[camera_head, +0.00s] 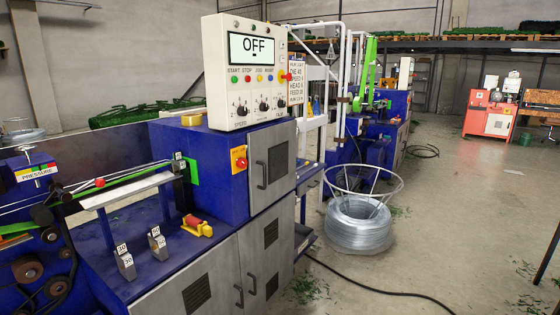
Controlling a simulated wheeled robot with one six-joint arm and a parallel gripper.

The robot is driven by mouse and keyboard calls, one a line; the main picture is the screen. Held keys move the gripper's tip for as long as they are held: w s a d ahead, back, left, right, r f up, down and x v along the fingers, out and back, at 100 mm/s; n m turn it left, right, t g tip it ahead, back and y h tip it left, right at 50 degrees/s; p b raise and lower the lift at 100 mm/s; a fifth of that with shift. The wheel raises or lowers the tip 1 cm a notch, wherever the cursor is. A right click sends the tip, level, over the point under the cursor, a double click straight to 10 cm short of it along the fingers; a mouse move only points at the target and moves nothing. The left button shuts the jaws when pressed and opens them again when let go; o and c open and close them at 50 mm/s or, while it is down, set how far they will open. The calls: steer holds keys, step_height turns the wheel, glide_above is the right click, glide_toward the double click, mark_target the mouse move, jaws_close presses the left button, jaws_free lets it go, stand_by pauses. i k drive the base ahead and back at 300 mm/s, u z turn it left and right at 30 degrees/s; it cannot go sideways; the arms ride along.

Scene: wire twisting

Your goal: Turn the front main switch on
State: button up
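A blue wire-twisting machine fills the left and middle of the view. A yellow plate with a red rotary knob (240,160) is on the front face of its blue cabinet, left of a grey door; it looks like the main switch. Its exact knob angle is too small to tell. Above it, a cream control panel (222,95) has a screen (254,48) reading "OFF". A second red knob on yellow (286,77) is at the panel's right edge. My gripper is not in view.
Grey cabinet doors with handles (252,285) form the machine's front. A wire coil (359,226) stands on the floor to the right, with a black cable (385,291) in front of it. An orange machine (490,118) stands farther back. Floor at the right is mostly open.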

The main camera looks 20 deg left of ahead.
mark_target(242, 163)
steer(key=u, duration=0.1)
steer(key=i, duration=0.6)
steer(key=u, duration=0.85)
steer(key=i, duration=0.45)
steer(key=u, duration=0.55)
